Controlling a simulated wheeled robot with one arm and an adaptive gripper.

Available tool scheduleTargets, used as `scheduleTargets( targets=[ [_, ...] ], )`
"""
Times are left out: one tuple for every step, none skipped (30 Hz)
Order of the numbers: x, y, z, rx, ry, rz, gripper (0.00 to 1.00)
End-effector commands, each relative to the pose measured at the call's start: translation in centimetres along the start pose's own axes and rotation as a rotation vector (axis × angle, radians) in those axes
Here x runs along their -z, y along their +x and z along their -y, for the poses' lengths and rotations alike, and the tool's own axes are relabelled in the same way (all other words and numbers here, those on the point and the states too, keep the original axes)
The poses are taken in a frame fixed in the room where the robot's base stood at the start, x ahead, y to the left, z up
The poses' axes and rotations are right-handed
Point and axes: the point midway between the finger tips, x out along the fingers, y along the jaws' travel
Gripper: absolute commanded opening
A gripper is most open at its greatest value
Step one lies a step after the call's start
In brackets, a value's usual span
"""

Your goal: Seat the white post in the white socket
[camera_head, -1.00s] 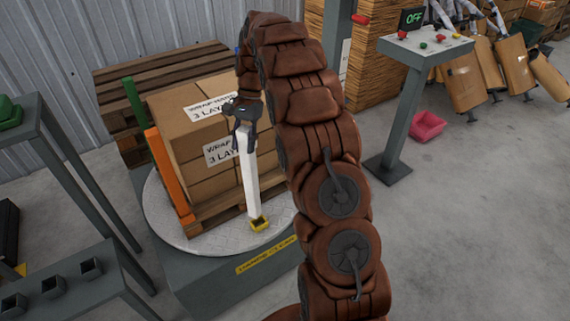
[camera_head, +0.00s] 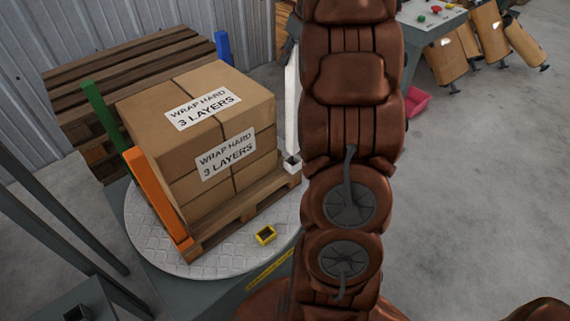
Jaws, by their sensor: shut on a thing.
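The white post (camera_head: 291,105) stands upright at the right edge of the turntable, partly hidden behind my arm. The white socket (camera_head: 292,164) is a small square cup beside the pallet's right corner. The post's lower end lines up with the socket's top; I cannot tell whether it is inside or just above. My gripper is hidden behind my brown-sleeved arm.
Stacked cartons (camera_head: 200,135) on a pallet (camera_head: 240,212) fill the turntable (camera_head: 160,235). A yellow socket (camera_head: 265,235) at the front is empty.

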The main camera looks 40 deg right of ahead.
Motion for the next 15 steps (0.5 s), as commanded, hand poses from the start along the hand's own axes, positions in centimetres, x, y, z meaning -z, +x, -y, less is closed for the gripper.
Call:
scheduleTargets(
  targets=[
    [0.2,-0.3,0.4,0.013,0.026,0.0,0.0],
    [0.2,-0.4,0.5,0.018,0.039,0.0,0.0],
    [0.4,-0.5,0.7,0.022,0.053,0.0,0.0],
    [0.5,-0.5,0.8,0.025,0.061,0.0,0.0],
    [0.5,-0.4,0.8,0.026,0.066,-0.001,0.0],
    [0.7,-0.2,0.8,0.025,0.069,-0.002,0.0],
    [0.8,0.0,0.8,0.025,0.07,-0.003,0.0],
    [0.9,0.3,0.8,0.024,0.071,-0.004,0.0],
    [1.1,0.7,0.8,0.024,0.07,-0.004,0.0],
    [1.2,1.1,0.8,0.025,0.068,-0.003,0.0],
    [1.3,1.4,0.8,0.026,0.068,-0.003,0.0],
    [1.6,2.0,0.8,0.026,0.068,-0.003,0.0],
    [1.8,2.5,0.7,0.024,0.069,-0.004,0.0],
    [2.0,3.0,0.7,0.021,0.068,-0.006,0.0],
    [2.2,3.6,0.7,0.021,0.067,-0.006,0.0]
  ],
)
